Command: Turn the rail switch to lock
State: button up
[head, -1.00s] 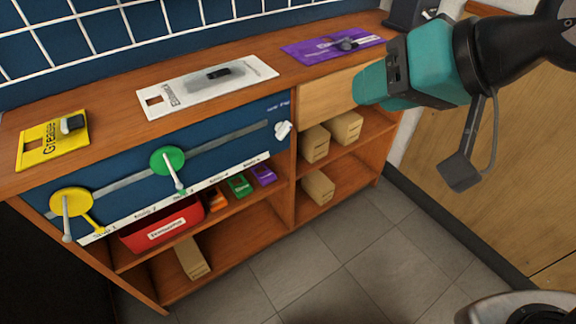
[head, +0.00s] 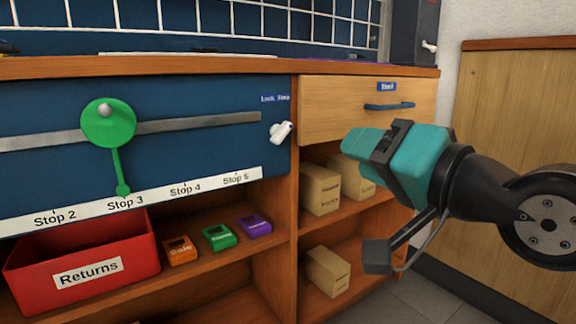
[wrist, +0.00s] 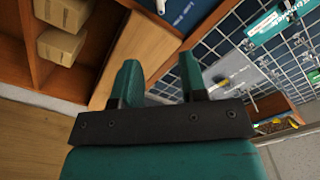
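The rail switch (head: 281,132) is a small white knob at the right end of the blue rail panel (head: 215,95). Its lever slants up to the right. A small blue label (head: 275,98) above it seems to read Lock and Free. The green slider (head: 108,123) sits on the grey rail, its pointer hanging down at Stop 3. My teal gripper (head: 348,143) is in front of the shelves, to the right of the switch and apart from it. In the wrist view my gripper (wrist: 159,65) is open and empty.
A wooden drawer (head: 340,122) with a blue handle (head: 390,106) is right of the switch. Below are cardboard boxes (head: 320,187), a red Returns bin (head: 85,262) and small coloured blocks (head: 218,237). A wooden panel (head: 520,130) stands at right.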

jog(key=p, duration=1.5)
send_near(287, 132)
jog(key=w, duration=0.1)
jog(key=p+x, duration=0.4)
jog(key=x, duration=0.1)
jog(key=p+x, duration=0.2)
jog(key=shift+a+r, duration=0.3)
jog(key=shift+a, duration=0.1)
jog(key=shift+w+a+f+p, duration=0.3)
jog(key=shift+w+a+p, duration=0.15)
jog(key=shift+w+p, duration=0.2)
grip_shut()
